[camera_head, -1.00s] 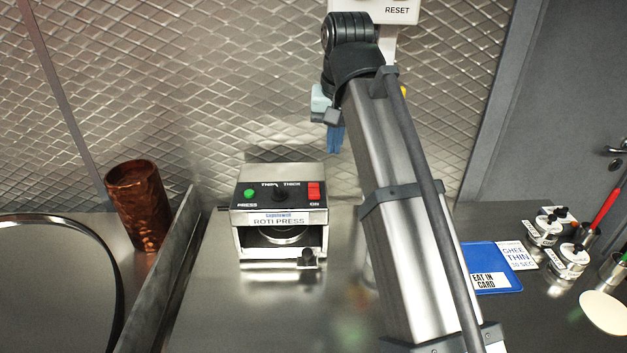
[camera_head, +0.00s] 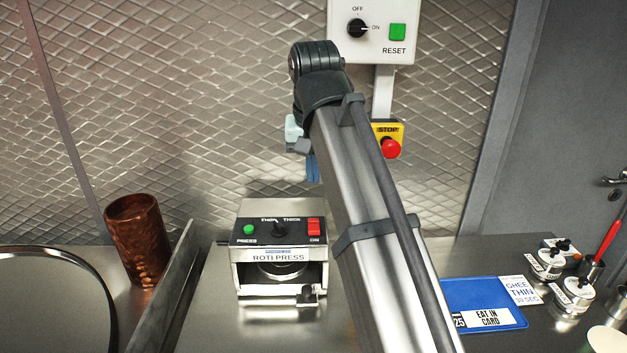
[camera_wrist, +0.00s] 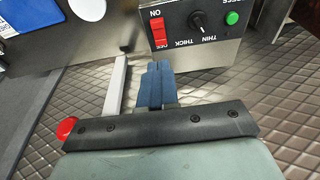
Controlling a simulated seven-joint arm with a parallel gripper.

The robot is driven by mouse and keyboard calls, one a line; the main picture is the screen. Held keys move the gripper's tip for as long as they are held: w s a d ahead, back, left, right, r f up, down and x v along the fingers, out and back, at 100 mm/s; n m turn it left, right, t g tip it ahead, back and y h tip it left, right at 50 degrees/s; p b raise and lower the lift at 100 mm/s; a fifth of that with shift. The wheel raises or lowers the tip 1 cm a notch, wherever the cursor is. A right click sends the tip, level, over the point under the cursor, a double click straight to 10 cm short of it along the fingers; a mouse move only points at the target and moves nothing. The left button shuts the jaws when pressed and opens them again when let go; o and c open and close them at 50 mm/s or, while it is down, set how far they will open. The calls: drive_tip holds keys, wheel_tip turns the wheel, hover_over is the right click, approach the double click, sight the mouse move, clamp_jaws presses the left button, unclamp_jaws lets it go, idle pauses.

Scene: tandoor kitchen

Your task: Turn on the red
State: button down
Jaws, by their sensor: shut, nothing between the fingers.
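The red rocker switch (camera_head: 313,227) sits at the right of the black panel on the roti press (camera_head: 282,255), with ON printed below it. In the wrist view the switch (camera_wrist: 158,33) appears upside down, between the words ON and OFF. Its on or off position is not clear. My gripper (camera_head: 313,170) hangs above the switch in the head view, partly hidden behind my arm. Its blue fingers (camera_wrist: 157,78) are together and empty in the wrist view, pointing toward the switch and apart from it.
The panel also has a black thickness knob (camera_head: 280,229) and a green press button (camera_head: 249,230). A yellow stop box (camera_head: 388,130) with a red button and a reset box (camera_head: 372,32) are on the wall. A copper tumbler (camera_head: 137,240) stands left. A blue tray (camera_head: 480,300) lies right.

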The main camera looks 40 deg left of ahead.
hover_over(314, 230)
drive_tip(key=x, duration=0.3)
drive_tip(key=s+d+x, duration=0.1)
drive_tip(key=x, duration=0.6)
drive_tip(key=shift+s+d+f, duration=0.25)
drive_tip(key=shift+s+f, duration=0.05)
drive_tip(key=shift+f, duration=0.1)
drive_tip(key=shift+x, duration=0.75)
drive_tip(key=shift+s+d, duration=0.1)
drive_tip(key=shift+s, duration=0.05)
drive_tip(key=shift+f, duration=0.1)
drive_tip(key=shift+s+d+f+t+y, duration=0.25)
drive_tip(key=shift+d+f+t+y, duration=0.15)
drive_tip(key=shift+t+y, duration=0.3)
drive_tip(key=shift+w+a, duration=0.1)
drive_tip(key=shift+a, duration=0.15)
drive_tip(key=shift+w+a, duration=0.1)
drive_tip(key=shift+w+a+r, duration=0.35)
drive_tip(key=shift+w+a, duration=0.05)
drive_tip(key=shift+a, duration=0.05)
